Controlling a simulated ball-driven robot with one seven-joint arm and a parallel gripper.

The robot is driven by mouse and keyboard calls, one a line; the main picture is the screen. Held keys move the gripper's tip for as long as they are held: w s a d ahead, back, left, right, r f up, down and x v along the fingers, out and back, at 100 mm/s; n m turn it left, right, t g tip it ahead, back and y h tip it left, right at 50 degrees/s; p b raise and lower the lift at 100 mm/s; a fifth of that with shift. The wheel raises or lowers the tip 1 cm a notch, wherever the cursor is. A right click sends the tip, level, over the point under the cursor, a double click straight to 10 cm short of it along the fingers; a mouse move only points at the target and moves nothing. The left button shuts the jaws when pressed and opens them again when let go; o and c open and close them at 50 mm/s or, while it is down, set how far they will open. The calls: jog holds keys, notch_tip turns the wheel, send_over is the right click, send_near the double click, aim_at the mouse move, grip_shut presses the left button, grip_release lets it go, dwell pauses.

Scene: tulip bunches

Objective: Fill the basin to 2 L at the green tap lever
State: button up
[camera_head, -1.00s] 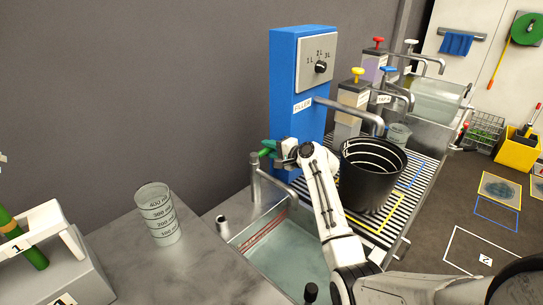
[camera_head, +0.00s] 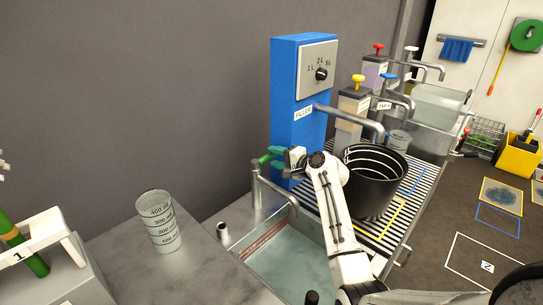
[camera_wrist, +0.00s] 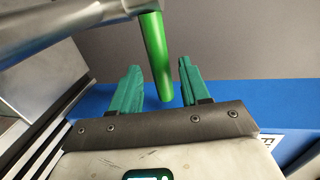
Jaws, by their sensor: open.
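The green tap lever (camera_wrist: 154,50) hangs between the two teal fingers of my gripper (camera_wrist: 159,68) in the wrist view, with gaps on both sides. My gripper is open and not closed on it. In the head view the gripper (camera_head: 272,156) is at the top of the metal tap (camera_head: 256,184); fingers and lever cannot be told apart there. The tap's spout reaches over the steel sink basin (camera_head: 262,240), which has a red marked band on its inner wall and pale water in it. My forearm hides part of the basin.
A blue filler box (camera_head: 287,105) with a dial (camera_head: 321,74) stands behind. A black bucket (camera_head: 374,195) stands on the striped rack, right of my arm. A graduated beaker (camera_head: 160,225) stands on the counter at left. A yellow-topped dispenser (camera_head: 352,105) is farther back.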

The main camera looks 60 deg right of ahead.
jog(key=v, duration=0.8)
jog(key=shift+p, duration=0.4)
